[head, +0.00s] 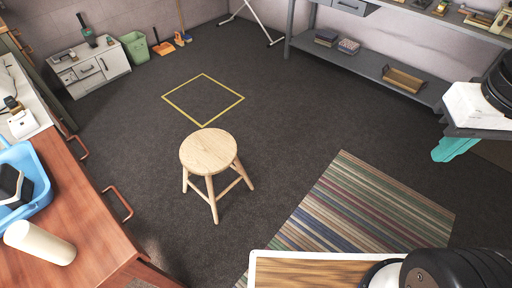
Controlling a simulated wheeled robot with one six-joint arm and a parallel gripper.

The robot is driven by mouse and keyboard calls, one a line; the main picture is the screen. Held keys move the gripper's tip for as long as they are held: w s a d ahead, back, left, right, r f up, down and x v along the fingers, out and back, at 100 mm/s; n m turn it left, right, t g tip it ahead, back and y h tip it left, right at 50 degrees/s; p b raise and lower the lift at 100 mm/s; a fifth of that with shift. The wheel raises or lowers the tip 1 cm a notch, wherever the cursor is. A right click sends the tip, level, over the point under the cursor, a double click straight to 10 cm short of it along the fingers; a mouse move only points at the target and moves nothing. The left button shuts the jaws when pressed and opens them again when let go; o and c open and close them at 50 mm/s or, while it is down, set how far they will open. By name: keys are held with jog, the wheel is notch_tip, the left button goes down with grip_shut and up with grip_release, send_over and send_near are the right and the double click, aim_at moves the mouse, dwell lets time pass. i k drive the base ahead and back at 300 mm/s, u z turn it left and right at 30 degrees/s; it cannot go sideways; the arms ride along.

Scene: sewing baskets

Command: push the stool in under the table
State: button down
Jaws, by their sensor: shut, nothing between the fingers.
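A round light-wood stool (208,152) stands upright on the dark carpet, near the middle of the head view. Its legs and rungs show below the seat. White splayed legs (258,22) stand at the top edge; whatever they carry is out of frame, so I cannot tell whether they belong to the table. My gripper (447,150) is at the right edge, with teal fingers below a white and black wrist. It is shut and empty, well to the right of the stool and apart from it.
A yellow square outline (204,99) marks bare floor just behind the stool. A striped rug (365,213) lies to its right. A red-brown counter (85,215) with handles runs along the left. A grey shelf unit (365,66) stands at upper right, a white cabinet (94,70) and green bin (135,47) at upper left.

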aim_at(207, 152)
jog(key=z, duration=0.35)
jog(key=i, duration=1.7)
jog(key=u, duration=1.2)
jog(key=i, duration=0.75)
jog(key=u, duration=0.85)
